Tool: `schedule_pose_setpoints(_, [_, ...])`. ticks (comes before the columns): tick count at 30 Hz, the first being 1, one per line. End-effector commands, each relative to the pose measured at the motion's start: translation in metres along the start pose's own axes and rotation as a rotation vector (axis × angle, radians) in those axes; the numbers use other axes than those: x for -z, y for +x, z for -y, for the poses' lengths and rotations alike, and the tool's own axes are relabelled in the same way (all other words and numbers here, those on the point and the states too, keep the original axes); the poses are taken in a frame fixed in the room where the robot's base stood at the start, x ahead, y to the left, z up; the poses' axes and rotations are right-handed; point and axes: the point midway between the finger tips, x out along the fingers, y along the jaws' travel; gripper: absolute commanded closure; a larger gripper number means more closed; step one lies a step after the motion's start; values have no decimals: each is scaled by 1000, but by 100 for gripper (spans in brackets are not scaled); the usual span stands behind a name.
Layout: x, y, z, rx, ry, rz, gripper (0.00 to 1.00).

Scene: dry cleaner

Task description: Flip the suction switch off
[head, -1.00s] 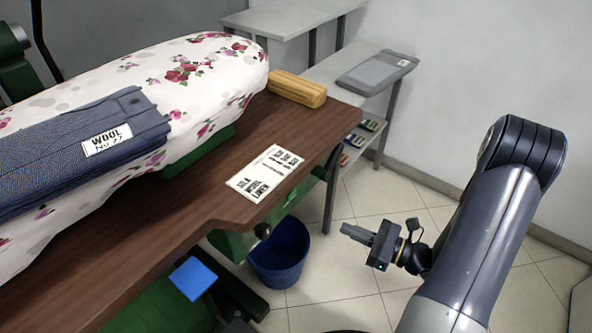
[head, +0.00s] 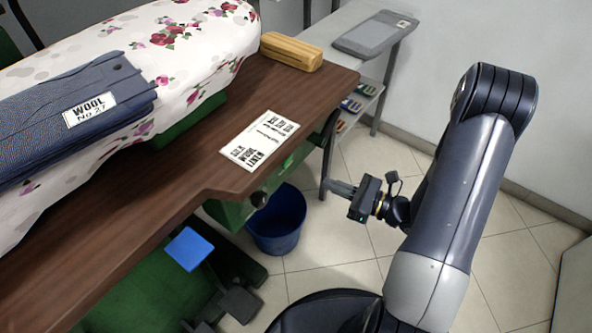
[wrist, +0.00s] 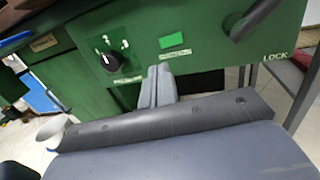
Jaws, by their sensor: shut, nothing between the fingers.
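A dark green panel (wrist: 213,60) hangs under the table top. It carries a bright green rectangular switch (wrist: 173,40) with a small label below, too blurred to read. A black rotary knob (wrist: 111,62) with white marks sits to its left in the wrist view; the knob also shows in the head view (head: 259,199). I cannot tell from the labels which control is the suction switch. My gripper (wrist: 160,73) is shut and empty, its fingers pointing at the panel, below the green switch in the wrist view. In the head view my gripper (head: 331,187) is right of the panel, apart from it.
A dark handle (wrist: 255,19) by the word LOCK sticks out at the panel's right. A blue bin (head: 277,222) stands on the floor below. Blue pedal (head: 189,248) is at lower left. The table (head: 190,155) holds a card, a wooden block and a floral ironing board.

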Motion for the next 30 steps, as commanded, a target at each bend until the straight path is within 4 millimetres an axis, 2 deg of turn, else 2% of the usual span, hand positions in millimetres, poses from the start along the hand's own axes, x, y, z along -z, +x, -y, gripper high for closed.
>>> schedule_pose_setpoints(12, [1, 64, -1, -5, -1, 0, 100])
schedule_pose_setpoints(18, [0, 89, -1, -4, -1, 1, 100])
schedule_pose_setpoints(24, [0, 103, 0, -1, -1, 0, 100])
schedule_pose_setpoints(30, [0, 105, 0, 1, -1, 1, 100])
